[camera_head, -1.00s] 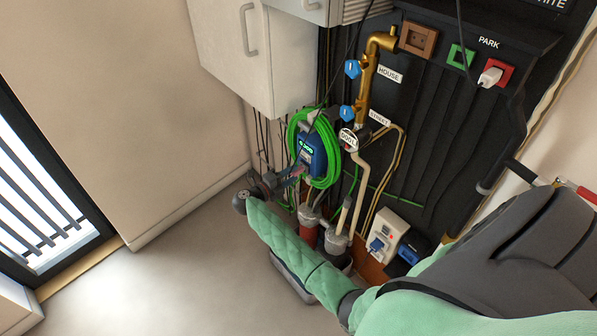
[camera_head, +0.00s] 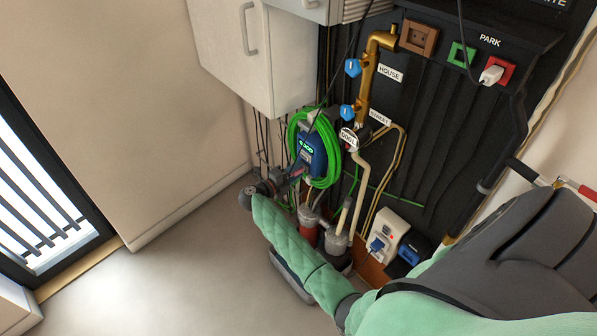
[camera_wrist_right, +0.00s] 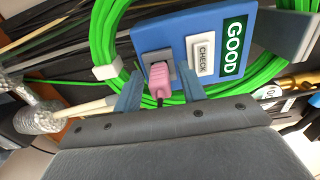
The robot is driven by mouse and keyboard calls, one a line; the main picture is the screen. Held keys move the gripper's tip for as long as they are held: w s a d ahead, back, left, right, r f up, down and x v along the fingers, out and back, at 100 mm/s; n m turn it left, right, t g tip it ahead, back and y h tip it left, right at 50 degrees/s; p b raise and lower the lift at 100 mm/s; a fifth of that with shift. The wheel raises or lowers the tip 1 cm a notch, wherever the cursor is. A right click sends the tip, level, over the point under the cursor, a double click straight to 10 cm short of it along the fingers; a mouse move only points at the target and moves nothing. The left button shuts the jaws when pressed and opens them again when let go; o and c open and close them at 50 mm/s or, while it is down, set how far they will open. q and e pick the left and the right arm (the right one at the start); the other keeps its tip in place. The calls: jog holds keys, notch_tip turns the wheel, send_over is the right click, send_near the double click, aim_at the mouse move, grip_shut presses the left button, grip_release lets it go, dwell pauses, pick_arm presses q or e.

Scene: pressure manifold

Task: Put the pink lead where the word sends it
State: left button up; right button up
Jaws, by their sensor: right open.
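The pink lead's plug (camera_wrist_right: 160,82) sits in a grey socket on the blue tester box (camera_wrist_right: 148,38) in the right wrist view. The box has a green display reading GOOD (camera_wrist_right: 233,46) and a white CHECK button (camera_wrist_right: 203,54). In the head view the box (camera_head: 313,152) hangs inside a green hose coil. My right gripper (camera_wrist_right: 160,90) is open, with one finger on each side of the pink plug; whether they touch it I cannot tell. In the head view my right gripper (camera_head: 296,175) is just in front of the box. My left gripper is not in view.
On the dark panel, a brown socket (camera_head: 419,38), a green socket (camera_head: 460,56) and a red socket (camera_head: 503,66) with a white plug surround the PARK label. A brass pipe (camera_head: 368,80) with blue-handled valves stands right of the coil (camera_head: 331,177). Bare floor (camera_head: 180,270) lies left.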

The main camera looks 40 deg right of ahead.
aim_at(293, 174)
grip_shut()
jog(key=shift+a, duration=0.85)
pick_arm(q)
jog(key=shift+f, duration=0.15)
pick_arm(e)
jog(key=shift+a, duration=0.1)
jog(key=shift+s+a, duration=0.1)
jog(key=shift+a, duration=0.05)
jog(key=shift+a, duration=0.65)
jog(key=shift+a, duration=0.1)
